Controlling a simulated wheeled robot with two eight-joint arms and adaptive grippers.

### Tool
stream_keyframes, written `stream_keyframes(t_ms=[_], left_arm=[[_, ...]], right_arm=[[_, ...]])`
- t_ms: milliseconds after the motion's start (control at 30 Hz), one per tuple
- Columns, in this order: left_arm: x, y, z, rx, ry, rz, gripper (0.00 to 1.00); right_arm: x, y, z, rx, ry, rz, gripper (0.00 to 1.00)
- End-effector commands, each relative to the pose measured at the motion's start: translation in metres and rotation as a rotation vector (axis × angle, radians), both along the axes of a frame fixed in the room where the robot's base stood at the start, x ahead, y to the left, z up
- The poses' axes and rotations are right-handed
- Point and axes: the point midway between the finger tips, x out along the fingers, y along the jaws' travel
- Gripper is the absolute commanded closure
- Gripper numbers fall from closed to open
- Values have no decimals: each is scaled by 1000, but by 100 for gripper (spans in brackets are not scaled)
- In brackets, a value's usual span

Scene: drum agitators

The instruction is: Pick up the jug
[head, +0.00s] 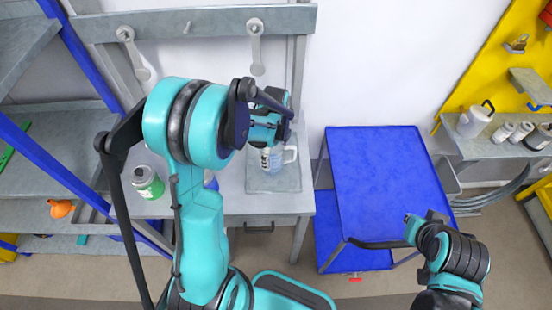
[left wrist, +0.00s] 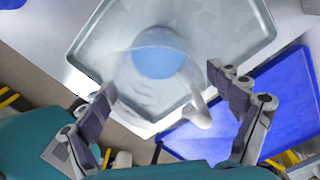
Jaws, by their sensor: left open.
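A clear jug (head: 278,157) with a handle and something blue in it stands upright on a grey tray (head: 284,184) on the bench. My left gripper (head: 268,140) is over the jug in the head view and hides part of it. In the left wrist view the jug (left wrist: 160,55) is seen from above, with its pale handle (left wrist: 198,112) pointing toward the gripper. My left gripper (left wrist: 163,96) is open, its fingers apart on either side of the jug's near part, and it holds nothing. My right arm is at the lower right, and its fingers cannot be made out.
A blue cart (head: 380,180) stands right of the bench (head: 240,203). A green-labelled container (head: 148,183) stands left of my left arm. Shelves (head: 60,150) are at the left. A white jug (head: 474,121) and several small containers stand on the right-hand shelf.

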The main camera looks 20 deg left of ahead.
Motion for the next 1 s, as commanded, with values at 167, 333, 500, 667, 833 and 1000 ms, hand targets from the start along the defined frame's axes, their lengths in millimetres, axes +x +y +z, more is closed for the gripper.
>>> stream_keyframes(t_ms=[167, 333, 500, 667, 833, 1000], left_arm=[[0, 0, -8, 0, 0, 1, 9], [0, 0, -7, 0, 0, 1, 17], [0, 0, -7, 0, 0, 1, 61], [0, 0, -7, 0, 0, 1, 68], [0, 0, -7, 0, 0, 1, 68], [0, 0, -4, 0, 0, 1, 68]], right_arm=[[0, 0, -2, 0, 0, 0, 100], [0, 0, -1, 0, 0, 0, 100], [0, 0, -1, 0, 0, 0, 100], [0, 0, -1, 0, 0, 0, 100], [0, 0, -1, 0, 0, 0, 100], [0, 0, 0, 0, 0, 0, 100]])
